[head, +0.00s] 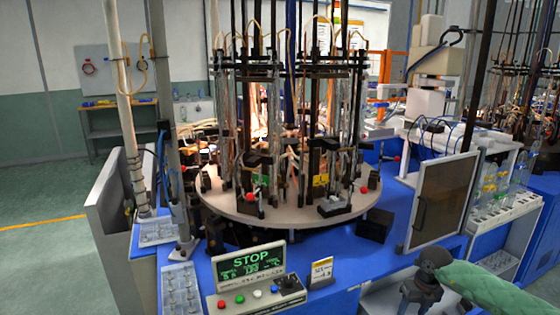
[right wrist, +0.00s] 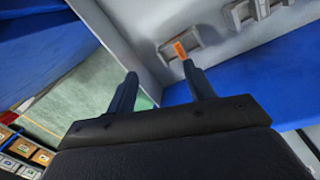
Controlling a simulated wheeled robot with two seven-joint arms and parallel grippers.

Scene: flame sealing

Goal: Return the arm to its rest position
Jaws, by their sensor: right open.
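My right arm (head: 490,288) has a green sleeve and reaches in from the lower right of the head view. Its dark gripper (head: 418,298) hangs in front of the blue machine bench, low at the right. In the right wrist view the gripper (right wrist: 158,82) is open, with its two dark fingers apart and nothing between them. An orange-tipped part (right wrist: 180,50) on a grey fixture shows just beyond the right finger; I cannot tell whether they touch. My left gripper is not in view.
The round carousel (head: 295,208) with tall glass tubes stands mid-bench. A control panel (head: 252,285) reading STOP is at the front. A dark-windowed door (head: 442,200) stands just behind my right gripper. A white rack with bottles (head: 500,205) is at the right. Open floor (head: 40,260) lies at the left.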

